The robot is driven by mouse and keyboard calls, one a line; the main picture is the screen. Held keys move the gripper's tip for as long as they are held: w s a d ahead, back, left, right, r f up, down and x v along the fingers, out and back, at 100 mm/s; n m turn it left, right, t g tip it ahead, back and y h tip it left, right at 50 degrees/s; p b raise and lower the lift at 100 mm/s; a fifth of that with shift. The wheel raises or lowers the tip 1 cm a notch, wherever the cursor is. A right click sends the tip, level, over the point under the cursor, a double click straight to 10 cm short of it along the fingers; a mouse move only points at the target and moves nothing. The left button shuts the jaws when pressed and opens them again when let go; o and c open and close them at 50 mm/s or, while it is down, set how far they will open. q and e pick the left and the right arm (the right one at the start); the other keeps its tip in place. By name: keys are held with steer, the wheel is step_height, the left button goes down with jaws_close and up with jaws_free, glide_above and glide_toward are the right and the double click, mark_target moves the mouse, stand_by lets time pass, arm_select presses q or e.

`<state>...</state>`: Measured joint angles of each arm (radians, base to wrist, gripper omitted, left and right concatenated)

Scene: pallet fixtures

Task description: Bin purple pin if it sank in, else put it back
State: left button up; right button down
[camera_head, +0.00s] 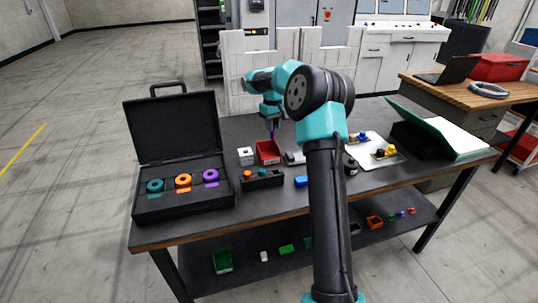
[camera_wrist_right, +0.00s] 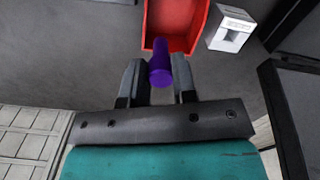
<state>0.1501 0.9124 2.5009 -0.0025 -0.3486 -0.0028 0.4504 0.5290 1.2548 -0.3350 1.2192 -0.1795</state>
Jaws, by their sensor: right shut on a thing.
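My right gripper (camera_head: 272,130) is shut on the purple pin (camera_wrist_right: 160,66), which also shows as a small purple spot under the fingers in the head view (camera_head: 273,135). In the right wrist view the pin sits between the two fingertips (camera_wrist_right: 158,82). Its far end overlaps the near edge of the red bin (camera_wrist_right: 190,42) in the picture. In the head view the pin is above the red bin (camera_head: 268,158). A black block (camera_head: 262,180) in front of the bin carries an orange and a teal pin. My left gripper is not in view.
A white slotted box (camera_head: 245,156) stands left of the red bin; it also shows in the right wrist view (camera_wrist_right: 232,30). An open black case (camera_head: 185,200) with teal, orange and purple rings stands at the left. A blue piece (camera_head: 301,181) lies right of the block.

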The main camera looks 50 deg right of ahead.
mark_target(272, 137)
steer(key=shift+f, duration=3)
steer(key=c, duration=0.8)
jaws_free()
steer(key=shift+c, duration=0.2)
steer(key=shift+r, duration=0.1)
step_height(272, 137, up, 17)
steer(key=shift+r, duration=0.1)
